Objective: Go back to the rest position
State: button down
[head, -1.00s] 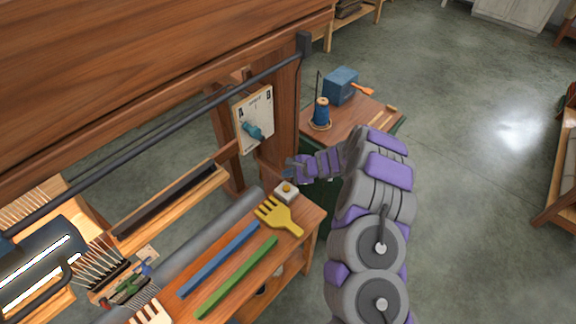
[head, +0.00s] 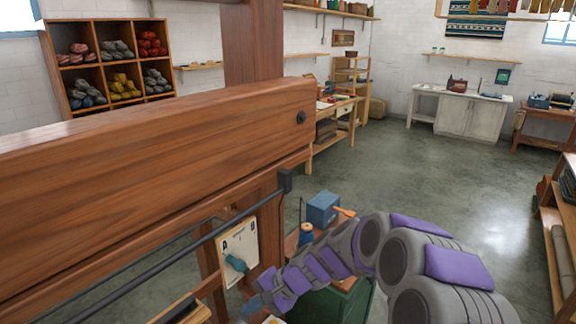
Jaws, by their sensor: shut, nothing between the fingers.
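My gripper (head: 258,297) is low in the middle of the head view, at the end of my purple and grey arm. It is shut and empty, with nothing held. It shows just below a pale board with a teal knob (head: 236,263) on the wooden loom frame (head: 160,150). I cannot tell from this view whether it touches anything.
The loom's thick beam fills the left. Behind my arm stand a blue box (head: 322,209) and a blue spool (head: 306,234) on a small table. A wool shelf (head: 110,65) is at the back left. Open grey floor (head: 420,170) lies beyond.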

jog(key=s+d+r+n+h, duration=0.1)
jog(key=s+d+r+h, duration=0.1)
jog(key=s+d, duration=0.5)
jog(key=s+d+r+n+g+h, duration=0.1)
jog(key=s+d+h, duration=0.3)
jog(key=s+d, duration=0.4)
jog(key=s+d+r+n+h, duration=0.3)
jog(key=s+d, duration=0.5)
jog(key=s, duration=0.9)
jog(key=shift+s+r+g, duration=0.3)
jog(key=shift+s+r, duration=0.05)
jog(key=shift+r, duration=0.25)
